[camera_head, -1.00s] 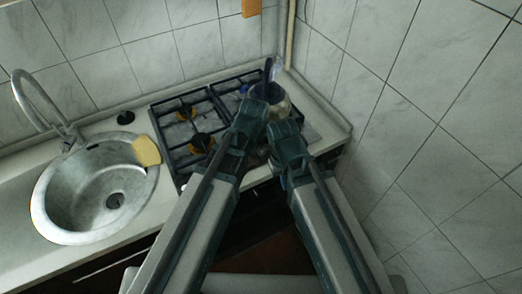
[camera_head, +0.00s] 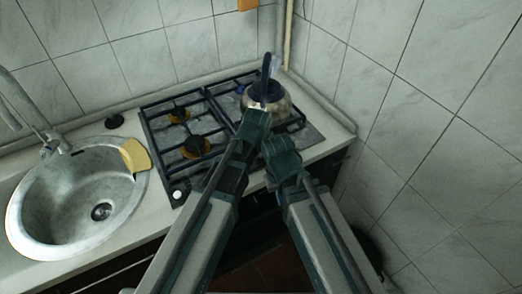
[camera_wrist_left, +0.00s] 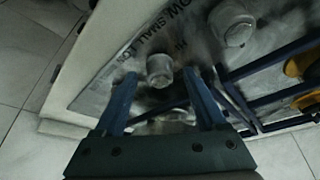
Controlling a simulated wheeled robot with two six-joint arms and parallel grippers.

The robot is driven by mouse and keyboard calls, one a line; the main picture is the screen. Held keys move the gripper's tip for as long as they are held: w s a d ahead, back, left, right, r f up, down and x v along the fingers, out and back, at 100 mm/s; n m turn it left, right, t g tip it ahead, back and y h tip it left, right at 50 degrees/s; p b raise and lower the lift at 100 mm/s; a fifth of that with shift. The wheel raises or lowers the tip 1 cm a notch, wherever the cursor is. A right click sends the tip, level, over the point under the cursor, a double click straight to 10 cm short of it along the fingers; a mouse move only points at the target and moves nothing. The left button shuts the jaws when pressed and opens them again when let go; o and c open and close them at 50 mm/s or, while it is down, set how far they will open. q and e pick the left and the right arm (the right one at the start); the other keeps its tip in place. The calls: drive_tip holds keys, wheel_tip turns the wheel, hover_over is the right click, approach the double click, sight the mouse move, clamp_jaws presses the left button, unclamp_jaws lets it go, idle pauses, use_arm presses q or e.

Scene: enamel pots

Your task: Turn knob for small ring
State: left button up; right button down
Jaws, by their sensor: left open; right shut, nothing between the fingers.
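In the left wrist view a round pale knob (camera_wrist_left: 160,68) stands on the grey hob panel, which has printed lettering that seems to include "SMALL". My left gripper (camera_wrist_left: 159,78) is open, with its two blue fingers to either side of this knob's position in the picture; I cannot tell whether they touch it. A second knob (camera_wrist_left: 234,25) is at the upper right. In the head view the gas hob (camera_head: 160,125) has a white knob (camera_head: 177,194) at its front left; my arms hide other parts of its front. My right gripper (camera_head: 280,152) is shut and empty near the hob's front edge.
A metal kettle (camera_head: 284,108) with a dark handle stands on the right side of the hob. A sink (camera_head: 50,205) with a yellow sponge (camera_head: 135,155) on its rim is at left. A tiled wall (camera_head: 430,110) closes off the right side.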

use_arm(q)
clamp_jaws()
drive_tip(key=shift+m+h, duration=0.3)
drive_tip(key=shift+m, duration=0.5)
unclamp_jaws()
drive_tip(key=shift+a+r, duration=0.1)
drive_tip(key=shift+r, duration=0.05)
drive_tip(key=p+v, duration=1.2)
drive_tip(key=v, duration=0.1)
drive_tip(key=shift+r+p, duration=0.25)
drive_tip(key=shift+p, duration=0.1)
drive_tip(key=shift+s, duration=0.1)
